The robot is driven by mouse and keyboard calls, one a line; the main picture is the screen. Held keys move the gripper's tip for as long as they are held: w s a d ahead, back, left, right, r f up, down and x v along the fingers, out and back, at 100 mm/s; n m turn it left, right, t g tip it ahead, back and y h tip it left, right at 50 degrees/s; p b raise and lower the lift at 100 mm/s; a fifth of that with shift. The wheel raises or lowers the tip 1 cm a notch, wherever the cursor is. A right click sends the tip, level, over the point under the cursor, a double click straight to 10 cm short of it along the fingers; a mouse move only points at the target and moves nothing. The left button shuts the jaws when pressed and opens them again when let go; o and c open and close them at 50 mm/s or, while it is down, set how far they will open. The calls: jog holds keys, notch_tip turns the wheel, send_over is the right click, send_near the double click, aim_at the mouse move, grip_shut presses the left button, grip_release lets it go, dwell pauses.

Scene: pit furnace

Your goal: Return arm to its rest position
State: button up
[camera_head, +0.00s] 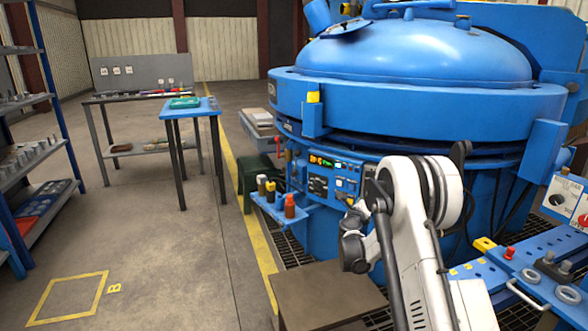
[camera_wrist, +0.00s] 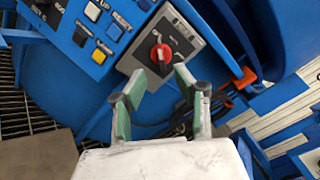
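My arm (camera_head: 412,235) reaches up in front of the blue pit furnace (camera_head: 415,103) in the head view, bent at a white joint. My gripper (camera_wrist: 162,80) shows in the wrist view with its two green-padded fingers apart and nothing between them. Ahead of the fingertips is a red rotary switch (camera_wrist: 161,54) on a grey plate (camera_wrist: 185,40). The fingertips overlap the lower part of the plate in the picture; I cannot tell how far off they are. In the head view the fingers cannot be made out.
The furnace control panel (camera_head: 333,175) is close by, with buttons (camera_wrist: 104,28) left of the switch. A small shelf (camera_head: 283,208) holds bottles. A brown box top (camera_head: 325,295) and a blue perforated bench (camera_head: 530,280) flank my arm. The floor at left (camera_head: 165,250) is clear.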

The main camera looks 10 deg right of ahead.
jog(key=s+a+r+n+t+y, duration=0.1)
jog(key=s+a+r+n+y, duration=0.2)
jog(key=s+a+r+n, duration=0.4)
jog(key=s+a+r+n+y, duration=0.2)
jog(key=a+r+n+y, duration=0.25)
jog(key=r, duration=0.55)
jog(key=s+a+r+n+t+y, duration=0.1)
jog(key=s+a+r+n+y, duration=0.2)
jog(key=s+a+r+n, duration=0.35)
jog(key=s+a+r+n+g+y, duration=0.2)
jog(key=s+a+n, duration=0.3)
jog(key=s, duration=0.3)
jog(key=s+f+n+g+h, duration=0.1)
jog(key=s+f+n+g, duration=0.25)
jog(key=s, duration=0.75)
jog(key=s+d+f+n+g+h, duration=0.1)
jog(key=s+f+n+g, duration=0.3)
jog(key=s, duration=0.8)
jog(key=s+f+n+g+h, duration=0.15)
jog(key=s+f, duration=0.35)
jog(key=s, duration=0.6)
notch_tip(320, 180, up, 17)
jog(key=t+p, duration=0.1)
jog(key=p, duration=1.7)
notch_tip(320, 180, down, 19)
jog(key=b, duration=1.9)
jog(key=shift+s+d+r+y, duration=0.15)
jog(key=shift+s+y, duration=0.1)
jog(key=shift+y, duration=0.05)
